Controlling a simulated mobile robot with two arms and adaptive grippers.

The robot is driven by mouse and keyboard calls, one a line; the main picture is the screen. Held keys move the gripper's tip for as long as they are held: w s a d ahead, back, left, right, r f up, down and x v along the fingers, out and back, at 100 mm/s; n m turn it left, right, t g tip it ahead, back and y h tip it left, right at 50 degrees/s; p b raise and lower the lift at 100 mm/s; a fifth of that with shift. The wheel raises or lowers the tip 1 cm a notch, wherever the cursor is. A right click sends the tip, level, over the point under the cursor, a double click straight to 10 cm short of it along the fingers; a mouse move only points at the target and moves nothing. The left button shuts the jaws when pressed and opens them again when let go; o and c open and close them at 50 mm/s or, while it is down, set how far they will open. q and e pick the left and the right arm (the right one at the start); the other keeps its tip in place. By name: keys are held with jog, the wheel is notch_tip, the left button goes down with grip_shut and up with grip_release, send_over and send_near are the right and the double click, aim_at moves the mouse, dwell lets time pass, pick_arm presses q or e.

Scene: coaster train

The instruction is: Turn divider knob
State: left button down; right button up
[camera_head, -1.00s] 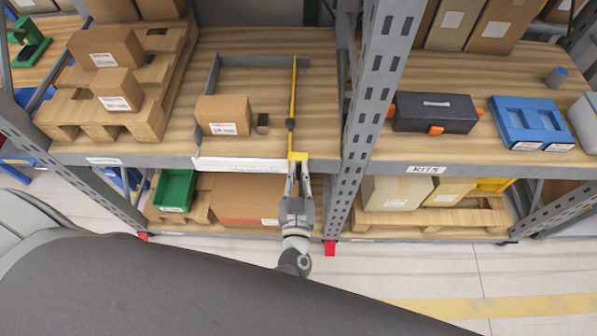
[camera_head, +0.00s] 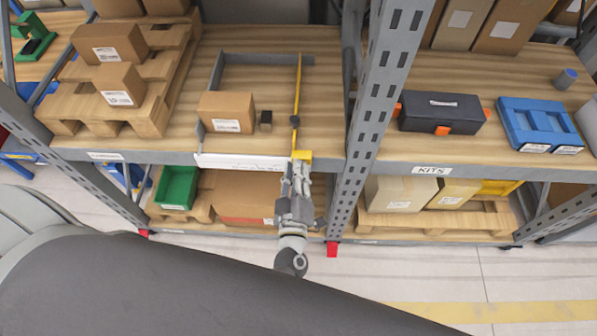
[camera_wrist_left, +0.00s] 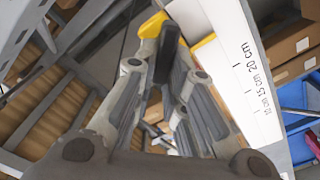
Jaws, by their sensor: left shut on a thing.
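The yellow divider (camera_head: 297,85) stands on the middle shelf and runs from the back to the front edge. Its yellow front end (camera_head: 303,155) sits at the shelf lip, beside the white scale strip (camera_head: 240,162). My left gripper (camera_head: 299,168) is at this front end, its fingers shut on the divider knob. In the left wrist view the dark knob (camera_wrist_left: 166,55) shows between the fingertips, with yellow parts (camera_wrist_left: 152,24) around it. The knob is partly hidden by the fingers. My right gripper is not in view.
A carton (camera_head: 226,111) and a small dark block (camera_head: 265,121) stand left of the divider. A grey upright (camera_head: 378,110) stands close on the right. A green bin (camera_head: 177,187) and cartons are on the lower shelf.

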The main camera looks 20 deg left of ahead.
pick_arm(q)
jog(key=shift+s+a+f+n+b, duration=0.1)
jog(key=shift+f+n+b, duration=0.25)
jog(key=shift+n+b, duration=1.35)
jog(key=shift+w+a+f+n+b, duration=0.1)
jog(key=shift+f+n+b, duration=0.35)
jog(key=shift+n, duration=2.3)
jog(key=shift+s+a+f+n+b, duration=0.1)
jog(key=shift+f+n+b, duration=0.2)
jog(key=shift+n+b, duration=1.4)
jog(key=shift+n+p, duration=0.45)
jog(key=shift+n, duration=0.3)
jog(key=c, duration=1.5)
grip_release()
jog(key=v, duration=1.2)
jog(key=shift+r, duration=0.1)
